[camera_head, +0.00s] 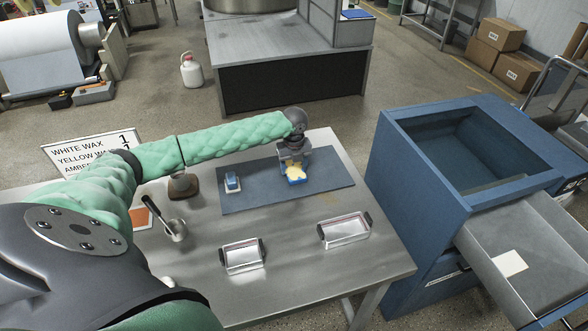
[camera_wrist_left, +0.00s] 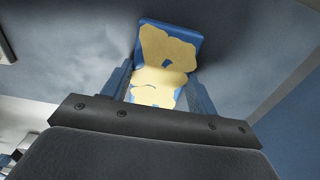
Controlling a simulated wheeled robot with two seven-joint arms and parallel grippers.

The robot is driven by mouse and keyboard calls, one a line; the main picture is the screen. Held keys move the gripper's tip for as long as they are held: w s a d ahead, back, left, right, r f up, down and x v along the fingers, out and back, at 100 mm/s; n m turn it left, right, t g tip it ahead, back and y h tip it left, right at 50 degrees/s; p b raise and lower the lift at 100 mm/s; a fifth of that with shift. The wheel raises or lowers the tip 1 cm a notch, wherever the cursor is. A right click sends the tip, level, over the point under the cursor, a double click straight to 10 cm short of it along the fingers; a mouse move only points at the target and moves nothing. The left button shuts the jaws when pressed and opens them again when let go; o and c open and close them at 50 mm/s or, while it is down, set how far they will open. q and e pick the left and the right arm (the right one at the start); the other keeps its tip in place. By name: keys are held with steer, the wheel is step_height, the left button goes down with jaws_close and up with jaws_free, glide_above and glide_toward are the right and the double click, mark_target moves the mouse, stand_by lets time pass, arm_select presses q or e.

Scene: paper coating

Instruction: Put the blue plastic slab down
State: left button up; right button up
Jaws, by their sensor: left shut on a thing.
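The blue plastic slab (camera_head: 296,181) is at the right part of the blue-grey mat (camera_head: 331,179) on the metal table, with yellow patches over its top. In the left wrist view the slab (camera_wrist_left: 147,24) sticks out beyond the fingers, yellow patches covering much of its face. My left gripper (camera_head: 293,168) points down at the mat and is shut on the slab; in the left wrist view its fingers (camera_wrist_left: 165,88) lie on both sides of it. I cannot tell whether the slab touches the mat. My right gripper is not in view.
A small blue-and-white block (camera_head: 232,182) stands on the mat's left part. A cup with a dark-handled tool (camera_head: 174,229) and a brown-based object (camera_head: 184,186) stand left. A blue cabinet (camera_head: 420,180) with an open drawer stands right.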

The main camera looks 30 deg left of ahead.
mark_target(294, 168)
arm_select(q)
steer(key=o, duration=1)
steer(key=shift+o, duration=0.2)
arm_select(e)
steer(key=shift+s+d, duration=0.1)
arm_select(q)
steer(key=shift+r, duration=0.2)
steer(key=shift+r+b, duration=0.3)
steer(key=shift+r, duration=0.05)
step_height(294, 168, up, 11)
steer(key=b, duration=0.3)
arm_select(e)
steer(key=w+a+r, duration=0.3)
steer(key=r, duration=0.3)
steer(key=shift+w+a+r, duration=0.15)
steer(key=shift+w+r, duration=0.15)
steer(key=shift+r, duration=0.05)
